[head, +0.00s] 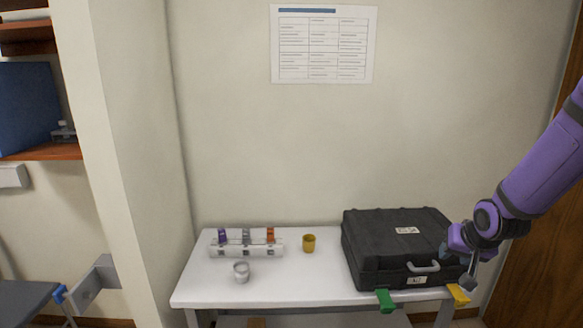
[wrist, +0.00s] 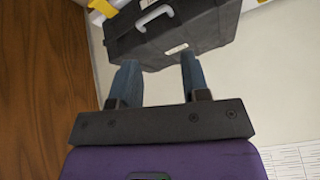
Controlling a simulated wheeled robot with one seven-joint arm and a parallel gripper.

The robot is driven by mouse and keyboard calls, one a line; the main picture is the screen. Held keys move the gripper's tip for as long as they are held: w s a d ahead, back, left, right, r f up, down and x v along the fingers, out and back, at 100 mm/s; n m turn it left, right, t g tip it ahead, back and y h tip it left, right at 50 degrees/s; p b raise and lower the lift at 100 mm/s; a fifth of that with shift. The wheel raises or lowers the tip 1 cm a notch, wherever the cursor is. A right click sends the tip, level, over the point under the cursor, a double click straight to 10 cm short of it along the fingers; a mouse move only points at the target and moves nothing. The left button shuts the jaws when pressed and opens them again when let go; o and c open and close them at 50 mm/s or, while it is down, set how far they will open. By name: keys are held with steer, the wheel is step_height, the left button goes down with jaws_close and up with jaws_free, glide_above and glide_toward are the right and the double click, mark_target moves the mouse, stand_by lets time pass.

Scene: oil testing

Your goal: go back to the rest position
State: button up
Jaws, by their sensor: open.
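The case lies on a white table (head: 290,290). I cannot tell the exact gap between the fingers and the case.
A white rack (head: 247,246) with purple, grey and orange items, a grey cup (head: 241,272) and a yellow cup (head: 308,243) stand on the table. Green (head: 385,301) and yellow (head: 458,294) tabs show at the front edge. A wooden door (head: 535,240) is at right, a wall behind.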

steer(key=s+a+r+n+h, duration=0.1)
steer(key=s+a+r, duration=0.1)
steer(key=s+r, duration=0.4)
steer(key=s+a+r+n, duration=0.1)
steer(key=s+a+r, duration=0.25)
steer(key=r, duration=0.55)
steer(key=s+a+r, duration=0.1)
steer(key=s+r, duration=0.3)
steer(key=s, duration=0.4)
steer(key=s+a+r+n+g+y, duration=0.1)
steer(key=s+a+r, duration=0.1)
steer(key=s, duration=0.6)
steer(key=shift+r+n, duration=0.3)
steer(key=shift+r, duration=0.55)
